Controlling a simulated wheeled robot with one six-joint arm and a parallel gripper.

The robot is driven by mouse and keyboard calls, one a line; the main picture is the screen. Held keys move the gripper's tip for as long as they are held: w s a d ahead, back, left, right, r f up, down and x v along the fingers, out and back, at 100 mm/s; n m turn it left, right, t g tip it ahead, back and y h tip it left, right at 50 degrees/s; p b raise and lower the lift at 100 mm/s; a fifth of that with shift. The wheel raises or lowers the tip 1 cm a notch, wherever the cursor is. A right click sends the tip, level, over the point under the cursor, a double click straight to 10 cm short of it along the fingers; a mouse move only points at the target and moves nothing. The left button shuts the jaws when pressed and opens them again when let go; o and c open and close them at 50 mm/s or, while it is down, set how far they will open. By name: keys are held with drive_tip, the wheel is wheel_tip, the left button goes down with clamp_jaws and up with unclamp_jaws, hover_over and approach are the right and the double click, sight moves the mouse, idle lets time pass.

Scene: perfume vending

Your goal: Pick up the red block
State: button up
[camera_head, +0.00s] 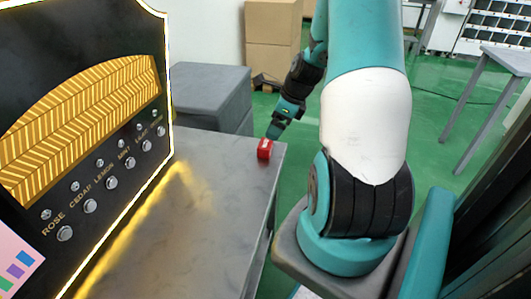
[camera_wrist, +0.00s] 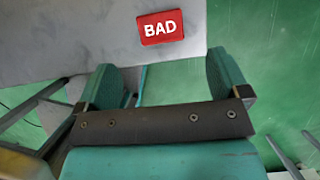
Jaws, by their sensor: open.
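The red block (camera_head: 265,149) sits near the far right corner of the grey table, close to its edge. In the wrist view the red block (camera_wrist: 160,27) shows its top with the white word "BAD", just beyond the fingers and near the table edge. My gripper (camera_head: 274,132) is beside the block in the head view, on its far side. In the wrist view my gripper (camera_wrist: 167,80) has its two teal fingers apart with nothing between them. The block lies ahead of the fingertips, not between them.
The grey table (camera_head: 225,165) has bare surface around the block. A black perfume panel (camera_head: 100,60) with a lit border, gold pattern and labelled buttons stands at left. A grey bin (camera_head: 212,95) and cardboard boxes (camera_head: 272,40) stand behind. Green floor lies beyond the table edge.

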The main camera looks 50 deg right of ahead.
sight(266, 143)
drive_tip(key=b+x, duration=0.2)
drive_tip(key=x, duration=0.7)
drive_tip(key=shift+f, duration=0.2)
drive_tip(key=c, duration=1)
